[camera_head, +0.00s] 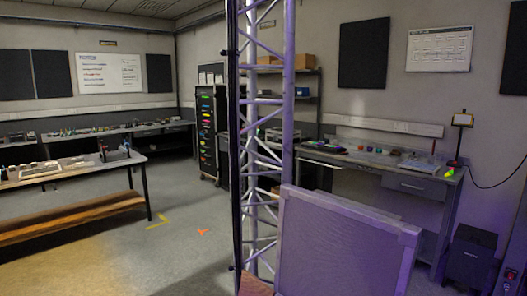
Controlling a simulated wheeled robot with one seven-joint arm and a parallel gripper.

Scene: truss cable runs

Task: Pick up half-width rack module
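I cannot pick out a half-width rack module with certainty; the small items on the benches are too far off to tell apart. A tall black rack (207,135) with rows of coloured marks stands at the back, left of the truss. My gripper is not in view.
A vertical metal truss (289,90) with a dark cable (233,120) on its left stands close ahead. A framed grey panel (340,250) blocks the lower right. Item-strewn benches stand at left (75,172), back left (150,128) and right (415,172). Floor (195,205) is open left of the truss.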

